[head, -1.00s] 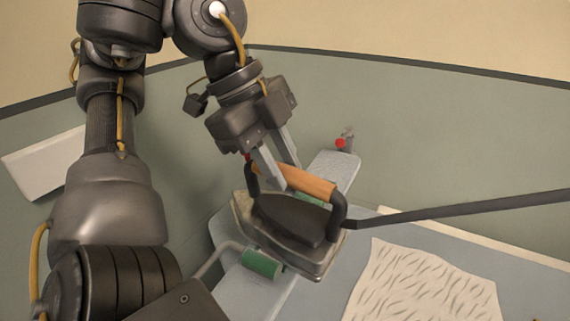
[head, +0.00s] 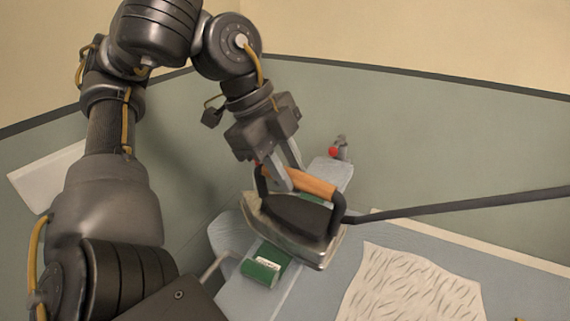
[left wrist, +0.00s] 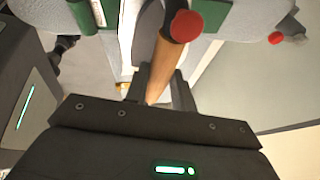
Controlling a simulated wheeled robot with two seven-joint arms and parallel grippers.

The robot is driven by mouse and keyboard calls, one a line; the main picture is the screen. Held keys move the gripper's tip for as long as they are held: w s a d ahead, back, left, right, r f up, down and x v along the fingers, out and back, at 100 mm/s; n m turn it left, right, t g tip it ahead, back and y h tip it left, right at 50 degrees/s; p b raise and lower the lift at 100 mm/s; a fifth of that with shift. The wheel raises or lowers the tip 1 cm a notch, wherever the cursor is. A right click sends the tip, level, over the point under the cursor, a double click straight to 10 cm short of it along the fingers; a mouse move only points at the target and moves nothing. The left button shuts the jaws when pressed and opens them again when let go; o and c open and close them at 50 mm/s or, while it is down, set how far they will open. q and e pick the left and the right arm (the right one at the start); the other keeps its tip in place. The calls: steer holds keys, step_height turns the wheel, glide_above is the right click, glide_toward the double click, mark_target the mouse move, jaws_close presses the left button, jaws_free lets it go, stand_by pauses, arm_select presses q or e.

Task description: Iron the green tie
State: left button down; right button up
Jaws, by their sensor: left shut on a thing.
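My left gripper (head: 283,174) is shut on the orange wooden handle of the dark iron (head: 295,220). The handle (left wrist: 166,60) also shows between the fingers in the left wrist view. The iron sits over the narrow grey ironing board (head: 240,298), its metal soleplate down; I cannot tell whether it presses on the cloth. The green tie (head: 264,270) lies along the board, partly hidden under the iron. Its near end hangs over the board's edge and shows a white label. In the left wrist view, green tie cloth (left wrist: 84,14) shows at the top. My right gripper is out of view.
A dark bar or cord (head: 460,204) runs from beside the iron to the right edge. A white cloth with dark strokes (head: 412,286) lies on the blue-grey surface at the right. A red knob (head: 333,152) stands at the board's far end. A wall is behind.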

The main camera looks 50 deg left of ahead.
arm_select(q)
steer(key=shift+w+a+r+p, duration=0.15)
steer(key=shift+w+p, duration=0.3)
steer(key=shift+p, duration=0.15)
steer(key=shift+w+a+p, duration=0.2)
steer(key=shift+w+p, duration=0.25)
steer(key=shift+w, duration=0.05)
steer(key=shift+w+a+p, duration=0.2)
steer(key=shift+w+p, duration=0.2)
steer(key=shift+w, duration=0.1)
steer(key=shift+w+a, duration=0.15)
steer(key=shift+w, duration=0.25)
steer(key=shift+p, duration=0.3)
steer(key=shift+w+a+p, duration=0.2)
steer(key=shift+w+p, duration=0.2)
steer(key=shift+w, duration=0.25)
steer(key=shift+w+a+p, duration=0.25)
steer(key=shift+w+p, duration=0.2)
steer(key=shift+w, duration=0.15)
steer(key=shift+w+a+p, duration=0.2)
steer(key=shift+w+p, duration=0.2)
steer(key=shift+w, duration=0.25)
